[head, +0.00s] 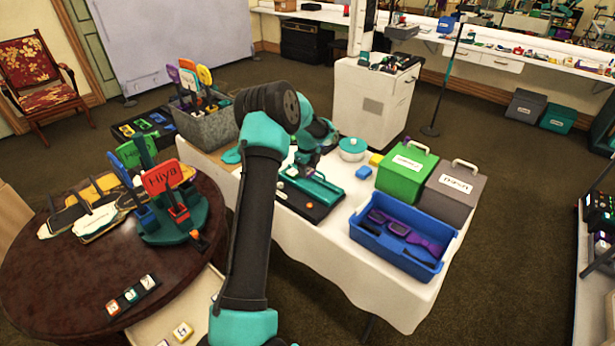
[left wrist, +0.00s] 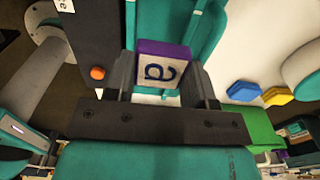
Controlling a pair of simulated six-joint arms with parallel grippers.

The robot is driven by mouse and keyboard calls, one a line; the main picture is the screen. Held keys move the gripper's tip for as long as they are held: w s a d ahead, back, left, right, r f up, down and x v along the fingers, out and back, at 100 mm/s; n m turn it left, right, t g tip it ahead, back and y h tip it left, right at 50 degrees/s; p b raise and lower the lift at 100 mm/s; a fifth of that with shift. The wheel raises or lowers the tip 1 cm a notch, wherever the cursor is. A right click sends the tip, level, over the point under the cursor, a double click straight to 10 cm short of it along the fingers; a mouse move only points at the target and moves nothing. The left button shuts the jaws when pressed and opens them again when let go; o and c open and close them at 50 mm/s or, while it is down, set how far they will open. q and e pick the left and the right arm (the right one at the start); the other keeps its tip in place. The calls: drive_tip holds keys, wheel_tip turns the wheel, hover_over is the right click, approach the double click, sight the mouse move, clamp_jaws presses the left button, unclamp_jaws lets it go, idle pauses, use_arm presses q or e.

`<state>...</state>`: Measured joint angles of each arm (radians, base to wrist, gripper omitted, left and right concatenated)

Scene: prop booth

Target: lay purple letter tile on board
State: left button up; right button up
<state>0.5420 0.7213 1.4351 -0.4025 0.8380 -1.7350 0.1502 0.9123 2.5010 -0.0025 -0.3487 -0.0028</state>
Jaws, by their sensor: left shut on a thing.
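My left gripper (left wrist: 160,78) is shut on a purple letter tile (left wrist: 165,47) with a pale face and a dark letter "a". The tile is between both fingers, in front of a teal surface in the left wrist view. In the head view my left gripper (head: 304,160) is over the white table, and the tile in it is not clear. A dark strip with letter tiles, perhaps the board (head: 132,296), lies on the round table at lower left. A teal tray on a dark base (head: 322,190) lies below the gripper. My right gripper is not in view.
A blue bin (head: 395,262) with purple items stands at the table's front right. Green (head: 404,176) and grey (head: 452,192) lidded boxes stand behind it. Blue (head: 363,172) and yellow (head: 375,159) blocks lie near a teal-lidded pot (head: 352,149). An orange knob (left wrist: 97,73) shows beside the gripper.

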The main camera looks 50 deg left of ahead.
sight(307, 184)
use_arm(q)
drive_tip(key=shift+f, duration=1.7)
drive_tip(key=shift+s+d+f, duration=0.1)
drive_tip(key=shift+f, duration=0.5)
drive_tip(key=o, duration=0.7)
drive_tip(key=shift+f, duration=0.1)
drive_tip(key=shift+c, duration=0.2)
wheel_tip(307, 184, up, 14)
drive_tip(key=shift+f, duration=0.25)
